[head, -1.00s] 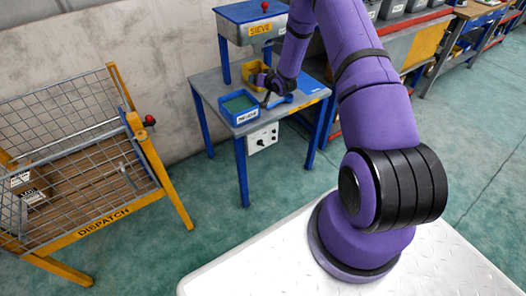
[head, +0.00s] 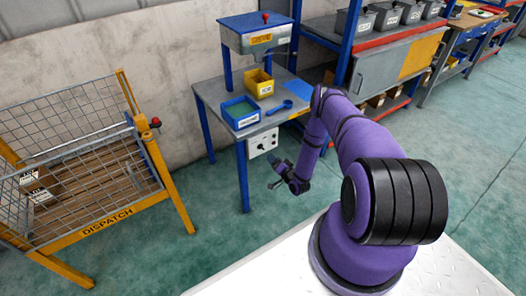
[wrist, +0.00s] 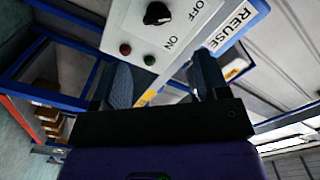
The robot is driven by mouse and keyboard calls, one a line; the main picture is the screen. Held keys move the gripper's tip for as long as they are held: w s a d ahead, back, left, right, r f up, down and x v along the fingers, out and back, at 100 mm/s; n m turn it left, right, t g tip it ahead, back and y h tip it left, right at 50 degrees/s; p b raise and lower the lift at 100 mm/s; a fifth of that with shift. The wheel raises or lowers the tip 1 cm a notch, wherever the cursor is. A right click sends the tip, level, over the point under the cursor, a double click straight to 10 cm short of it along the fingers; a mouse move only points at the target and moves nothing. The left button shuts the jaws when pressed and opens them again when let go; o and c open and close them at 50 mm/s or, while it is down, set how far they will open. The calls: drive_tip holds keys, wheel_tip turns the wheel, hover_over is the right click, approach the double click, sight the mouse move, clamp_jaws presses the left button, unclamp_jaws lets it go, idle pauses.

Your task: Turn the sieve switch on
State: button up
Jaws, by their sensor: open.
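The sieve (head: 256,38) is a grey and blue machine with a yellow label, standing on a blue-legged bench. Its white switch box (head: 263,142) hangs under the bench's front edge. In the wrist view, the black rotary switch (wrist: 157,13) sits on the white panel between camera top and the OFF and ON markings; its exact pointing is hard to tell. A red lamp (wrist: 125,49) and a dark green lamp (wrist: 149,60) are beside it. My gripper (head: 275,174) is open and empty, below and in front of the box, apart from the switch. Its fingers also show in the wrist view (wrist: 167,80).
A yellow dispatch cage (head: 108,222) stands left; shelving (head: 370,72) stands right. The floor before the bench is clear.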

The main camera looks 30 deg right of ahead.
sight(263, 149)
drive_tip(key=w, duration=1)
drive_tip(key=shift+a+f, duration=0.3)
drive_tip(key=shift+f, duration=0.1)
drive_tip(key=c, duration=0.9)
